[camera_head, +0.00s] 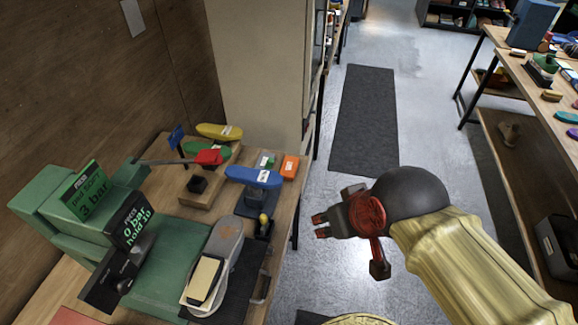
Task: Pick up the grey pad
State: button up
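A grey, sole-shaped pad (228,234) lies at the front of the bench on the left, beside the green press. A cream block with a dark edge (204,280) rests over its near end and hides part of it. My gripper (321,225) is up to the right of the bench, over the floor, pointing left. It is apart from the pad, and nothing shows held in it. Its fingertips are small and dark here, so I cannot tell how far apart they are.
The green press (172,255) carries signs reading "3 bar" and "0 bar". Blue (250,177), green (215,149) and yellow (220,131) sole-shaped pieces and an orange block (290,167) stand further back. A shelf table (545,120) is on the right. The floor between is clear around a dark mat (364,115).

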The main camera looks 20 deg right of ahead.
aim_at(261, 164)
jog(key=i+l+u, duration=0.15)
jog(key=l+u, duration=0.3)
jog(key=i+l+u, duration=0.1)
jog(key=l+u, duration=0.8)
jog(key=l, duration=0.1)
